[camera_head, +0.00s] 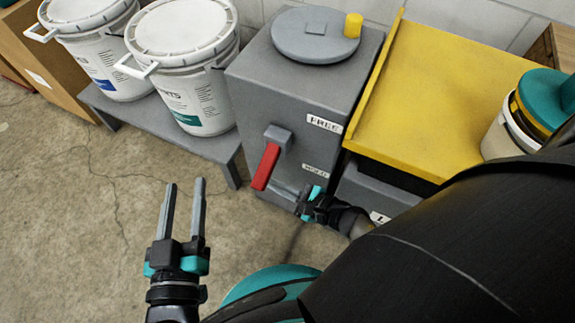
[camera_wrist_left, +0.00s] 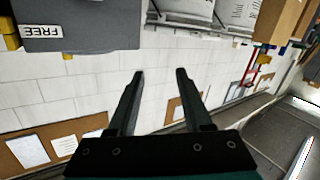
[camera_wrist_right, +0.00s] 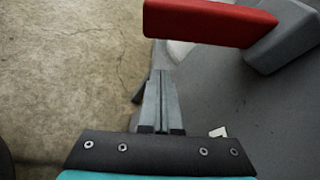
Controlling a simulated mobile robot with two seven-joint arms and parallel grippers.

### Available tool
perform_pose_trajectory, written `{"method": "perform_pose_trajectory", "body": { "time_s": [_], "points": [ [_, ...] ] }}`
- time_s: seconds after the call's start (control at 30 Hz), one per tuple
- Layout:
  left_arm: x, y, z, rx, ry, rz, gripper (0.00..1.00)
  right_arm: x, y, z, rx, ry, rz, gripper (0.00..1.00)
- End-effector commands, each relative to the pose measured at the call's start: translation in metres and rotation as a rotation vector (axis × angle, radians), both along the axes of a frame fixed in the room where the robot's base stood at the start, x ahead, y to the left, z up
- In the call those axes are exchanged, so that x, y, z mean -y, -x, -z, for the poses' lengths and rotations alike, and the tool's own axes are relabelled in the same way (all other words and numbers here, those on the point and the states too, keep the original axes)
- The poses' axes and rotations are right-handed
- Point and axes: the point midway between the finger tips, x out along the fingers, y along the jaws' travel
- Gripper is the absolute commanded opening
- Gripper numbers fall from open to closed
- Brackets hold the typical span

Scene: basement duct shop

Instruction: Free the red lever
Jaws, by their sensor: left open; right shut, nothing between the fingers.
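The red lever (camera_head: 266,166) hangs from a grey pivot block on the front of a grey cabinet (camera_head: 285,85), slanting down and left. The "FREE" label (camera_head: 323,124) is above right of it; a lower label (camera_head: 315,171), apparently "HOLD", sits beside it. My right gripper (camera_head: 277,188) is shut and empty, its fingers just below the lever's lower end. In the right wrist view the lever (camera_wrist_right: 205,22) crosses beyond the fingertips (camera_wrist_right: 160,75); I cannot tell whether they touch. My left gripper (camera_head: 184,185) is open and empty over the floor, left of the lever.
Two white buckets (camera_head: 185,65) stand on a low grey bench (camera_head: 210,147) left of the cabinet. A yellow-topped unit (camera_head: 430,90) adjoins it on the right, with a teal-lidded tub (camera_head: 500,140) on it. My dark right arm covers the lower right. The floor (camera_head: 70,200) at left is clear.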

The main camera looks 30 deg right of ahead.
Motion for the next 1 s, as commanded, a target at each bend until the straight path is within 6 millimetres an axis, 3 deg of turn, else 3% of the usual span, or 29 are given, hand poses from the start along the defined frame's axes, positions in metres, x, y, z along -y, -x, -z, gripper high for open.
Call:
{"method": "perform_pose_trajectory", "body": {
  "time_s": [0.5, 1.0],
  "points": [
    [-0.016, -0.010, 0.015, -0.216, -0.144, 0.007, 0.50, -0.011, 0.011, -0.034, -0.001, -0.001, -0.001, 0.00],
    [-0.018, -0.010, 0.018, -0.243, -0.160, 0.007, 0.50, -0.012, 0.012, -0.036, -0.002, 0.000, 0.000, 0.00]
  ]
}}
